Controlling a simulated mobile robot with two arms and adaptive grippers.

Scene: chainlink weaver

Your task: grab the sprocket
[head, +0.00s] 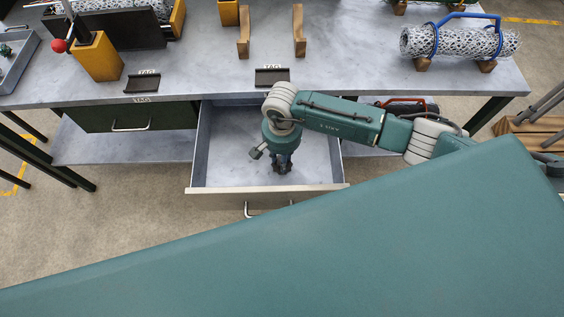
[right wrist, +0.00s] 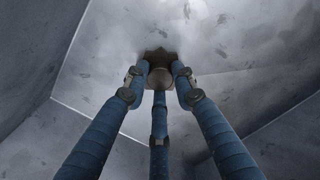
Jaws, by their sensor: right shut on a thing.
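The sprocket (right wrist: 160,54) shows in the right wrist view as a small dark toothed piece with a rounded, lighter part towards me. My right gripper (right wrist: 160,80) has its three blue fingers closed around it. In the head view my right gripper (head: 282,167) points down inside the open drawer (head: 225,160), close over its floor; the sprocket is hidden there by the fingers. I cannot tell whether the sprocket touches the drawer floor. My left gripper is not in view.
The drawer is otherwise bare, with walls around my gripper and the bench top (head: 200,80) behind. A closed green drawer (head: 95,117) is to the left. On the bench stand wooden posts (head: 299,30), an orange block (head: 97,57) and a wire mesh roll (head: 460,41).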

